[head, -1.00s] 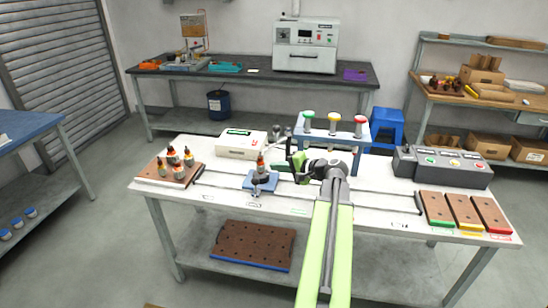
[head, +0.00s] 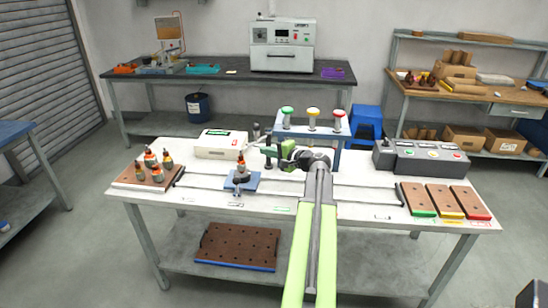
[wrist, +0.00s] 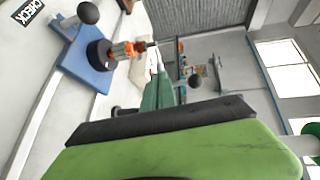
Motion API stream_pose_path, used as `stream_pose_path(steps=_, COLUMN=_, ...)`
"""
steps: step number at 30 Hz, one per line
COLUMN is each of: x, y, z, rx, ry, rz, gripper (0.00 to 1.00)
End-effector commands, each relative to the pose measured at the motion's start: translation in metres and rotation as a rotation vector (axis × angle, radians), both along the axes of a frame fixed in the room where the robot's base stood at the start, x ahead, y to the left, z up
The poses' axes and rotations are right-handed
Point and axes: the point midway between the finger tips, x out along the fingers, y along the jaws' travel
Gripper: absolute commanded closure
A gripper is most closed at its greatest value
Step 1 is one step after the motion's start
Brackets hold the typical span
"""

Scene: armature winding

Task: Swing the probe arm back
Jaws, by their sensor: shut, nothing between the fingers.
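An orange-topped armature (head: 241,170) stands upright on the blue fixture plate (head: 254,184) on the white bench. In the wrist view the armature (wrist: 124,50) sits in a dark collar on the blue plate (wrist: 82,62). A dark ball knob (wrist: 88,12) on a stem stands beside the plate's near end. Another dark ball (wrist: 195,81) shows beyond my fingers; I cannot tell which of them belongs to the probe arm. My gripper (head: 270,156) is shut and empty, right of the fixture and apart from the armature. Its dark green fingers (wrist: 158,92) also show in the wrist view.
A white tester box (head: 214,150) stands behind the fixture. A rack with green, yellow and red knobs (head: 312,130) stands behind my arm. A brown tray of armatures (head: 130,180) lies at left. A grey control box (head: 421,160) and coloured trays (head: 445,200) are at right.

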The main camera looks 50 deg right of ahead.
Motion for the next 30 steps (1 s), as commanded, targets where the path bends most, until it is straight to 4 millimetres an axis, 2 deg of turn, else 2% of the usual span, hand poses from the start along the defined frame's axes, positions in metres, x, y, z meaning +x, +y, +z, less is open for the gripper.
stream_pose_path(steps=1, x=0.013, y=-0.001, z=-0.005, rx=0.000, ry=0.000, rz=0.003, gripper=1.00)
stream_pose_path(steps=3, x=0.027, y=-0.002, z=-0.007, rx=0.000, ry=0.000, rz=0.002, gripper=1.00)
stream_pose_path(steps=10, x=0.057, y=-0.002, z=-0.012, rx=0.001, ry=0.000, rz=0.001, gripper=1.00)
stream_pose_path(steps=21, x=0.061, y=-0.002, z=-0.012, rx=0.001, ry=0.000, rz=-0.001, gripper=1.00)
stream_pose_path(steps=22, x=0.058, y=0.018, z=-0.012, rx=0.000, ry=0.000, rz=0.001, gripper=1.00)
stream_pose_path(steps=24, x=0.060, y=0.003, z=-0.012, rx=0.000, ry=0.000, rz=-0.004, gripper=1.00)
stream_pose_path(steps=30, x=0.056, y=-0.012, z=-0.013, rx=0.000, ry=0.002, rz=-0.053, gripper=1.00)
